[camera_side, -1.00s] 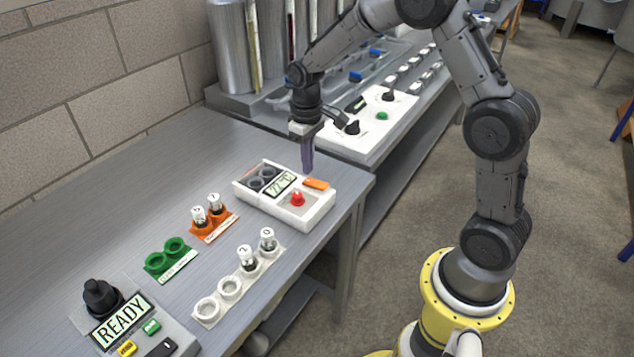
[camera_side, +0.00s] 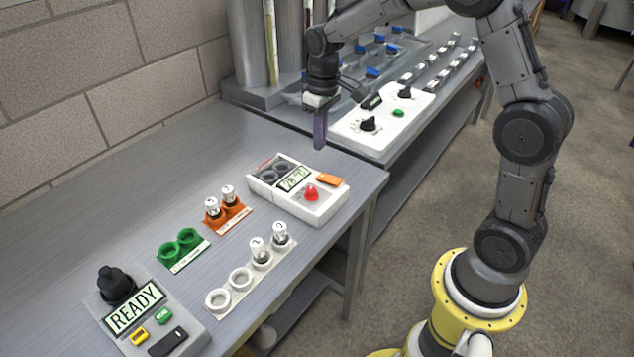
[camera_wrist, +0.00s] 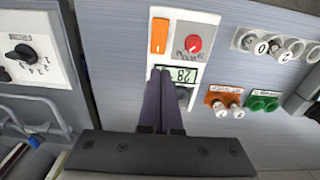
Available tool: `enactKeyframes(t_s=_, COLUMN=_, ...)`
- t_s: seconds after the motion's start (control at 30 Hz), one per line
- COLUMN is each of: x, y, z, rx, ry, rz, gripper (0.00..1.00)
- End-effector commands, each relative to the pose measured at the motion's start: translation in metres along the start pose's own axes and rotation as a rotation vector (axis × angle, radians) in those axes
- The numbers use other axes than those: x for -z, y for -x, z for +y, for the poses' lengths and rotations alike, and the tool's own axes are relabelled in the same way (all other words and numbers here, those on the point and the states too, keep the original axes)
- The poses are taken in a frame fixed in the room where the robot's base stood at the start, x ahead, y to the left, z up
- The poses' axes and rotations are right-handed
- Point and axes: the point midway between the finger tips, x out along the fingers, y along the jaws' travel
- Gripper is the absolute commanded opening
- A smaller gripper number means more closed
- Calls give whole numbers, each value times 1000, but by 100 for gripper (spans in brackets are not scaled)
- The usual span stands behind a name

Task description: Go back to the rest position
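My gripper (camera_side: 320,146) hangs above the back edge of the white heater box, apart from it and pointing down. In the wrist view its two purple fingers (camera_wrist: 163,80) lie side by side, with nothing seen between them. The white box (camera_side: 318,212) has a red knob (camera_side: 311,193), an orange switch (camera_side: 332,180), a display and two dark wells. The box also shows in the wrist view (camera_wrist: 205,35), where my fingers partly hide it and its display seems to read 28.
A white rack (camera_side: 230,287) has two capped vials and two empty rings. An orange holder (camera_side: 232,226) has two vials; a green holder (camera_side: 185,262) is empty. The READY panel (camera_side: 133,307) stands front left. A white control panel (camera_side: 385,140) and metal cylinders (camera_side: 248,50) stand behind.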

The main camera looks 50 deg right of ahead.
Motion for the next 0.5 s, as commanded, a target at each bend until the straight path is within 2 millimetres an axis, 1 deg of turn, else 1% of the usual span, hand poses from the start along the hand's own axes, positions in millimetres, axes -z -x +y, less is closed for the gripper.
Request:
enactKeyframes(t_s=0.03, x=0, y=21, z=-5, rx=-7, ry=11, rz=45, gripper=0)
enactKeyframes(t_s=0.07, x=-3, y=33, z=-8, rx=-10, ry=17, rz=69, gripper=0)
enactKeyframes(t_s=0.1, x=-8, y=49, z=-12, rx=-15, ry=26, rz=101, gripper=0)
enactKeyframes(t_s=0.17, x=-21, y=74, z=-20, rx=-21, ry=38, rz=150, gripper=0)
enactKeyframes(t_s=0.2, x=-31, y=89, z=-25, rx=-24, ry=45, rz=182, gripper=0)
enactKeyframes(t_s=0.23, x=-40, y=99, z=-28, rx=-26, ry=49, rz=204, gripper=0)
enactKeyframes(t_s=0.3, x=-62, y=119, z=-36, rx=-29, ry=55, rz=253, gripper=0)
enactKeyframes(t_s=0.37, x=-82, y=133, z=-43, rx=-30, ry=59, rz=293, gripper=0)
enactKeyframes(t_s=0.4, x=-97, y=141, z=-47, rx=-30, ry=61, rz=319, gripper=0)
enactKeyframes(t_s=0.47, x=-119, y=149, z=-52, rx=-29, ry=62, rz=356, gripper=0)
enactKeyframes(t_s=0.5, x=-134, y=154, z=-56, rx=-28, ry=62, rz=381, gripper=0)
